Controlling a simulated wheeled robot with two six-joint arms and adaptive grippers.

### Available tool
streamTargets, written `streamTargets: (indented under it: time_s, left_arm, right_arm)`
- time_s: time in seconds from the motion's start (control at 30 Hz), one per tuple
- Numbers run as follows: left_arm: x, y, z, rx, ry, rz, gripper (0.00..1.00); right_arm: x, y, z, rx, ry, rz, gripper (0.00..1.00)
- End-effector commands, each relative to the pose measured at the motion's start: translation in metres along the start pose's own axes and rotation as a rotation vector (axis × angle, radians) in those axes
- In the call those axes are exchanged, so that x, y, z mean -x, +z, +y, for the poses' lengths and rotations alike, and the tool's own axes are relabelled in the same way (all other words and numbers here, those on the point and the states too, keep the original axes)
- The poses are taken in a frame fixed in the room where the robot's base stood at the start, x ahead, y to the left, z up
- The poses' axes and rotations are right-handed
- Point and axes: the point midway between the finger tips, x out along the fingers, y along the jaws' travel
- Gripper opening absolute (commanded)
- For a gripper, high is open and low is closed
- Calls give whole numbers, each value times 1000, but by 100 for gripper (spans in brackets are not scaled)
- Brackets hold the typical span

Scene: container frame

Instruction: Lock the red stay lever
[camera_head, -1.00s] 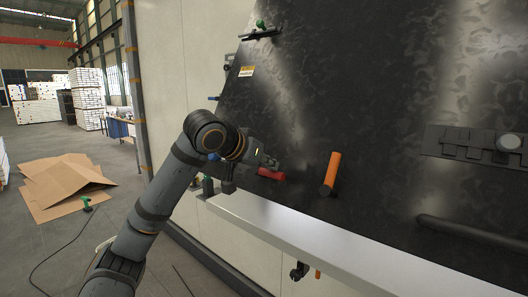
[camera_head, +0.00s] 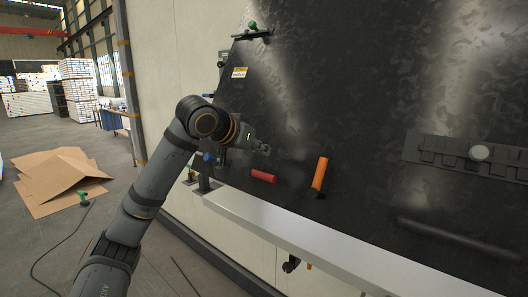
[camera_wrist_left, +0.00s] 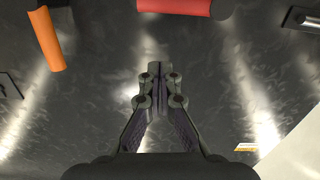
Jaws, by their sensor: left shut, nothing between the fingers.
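The red stay lever (camera_head: 263,176) lies nearly level against the lower part of the dark panel (camera_head: 330,90), just above the light ledge. My left gripper (camera_head: 264,148) is shut and empty, a little above the red lever and apart from it. In the left wrist view the shut fingertips (camera_wrist_left: 158,70) point at the bare panel, and the red lever (camera_wrist_left: 182,7) shows at the top edge, partly cut off. My right gripper is not in view.
An orange handle (camera_head: 320,173) stands out from the panel to the right of the red lever; it also shows in the left wrist view (camera_wrist_left: 45,38). A light ledge (camera_head: 300,229) runs below. A latch plate (camera_head: 465,156) sits at the right. Cardboard (camera_head: 55,180) lies on the floor.

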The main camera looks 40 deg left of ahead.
Motion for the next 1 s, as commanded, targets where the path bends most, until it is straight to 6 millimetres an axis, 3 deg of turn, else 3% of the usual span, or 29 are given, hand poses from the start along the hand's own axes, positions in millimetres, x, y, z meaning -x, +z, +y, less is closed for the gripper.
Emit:
streamTargets:
  time_s: [0.03,0.2,0.4,1.0]
  left_arm:
    - [7,9,-2,-3,-4,5,0]
    - [45,7,-1,-1,-3,4,0]
    - [75,6,0,1,-1,1,0]
    - [82,5,0,0,-1,-1,0]
  right_arm:
    - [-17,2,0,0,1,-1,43]
    - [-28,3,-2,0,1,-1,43]
    - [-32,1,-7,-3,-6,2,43]
    - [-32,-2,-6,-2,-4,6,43]
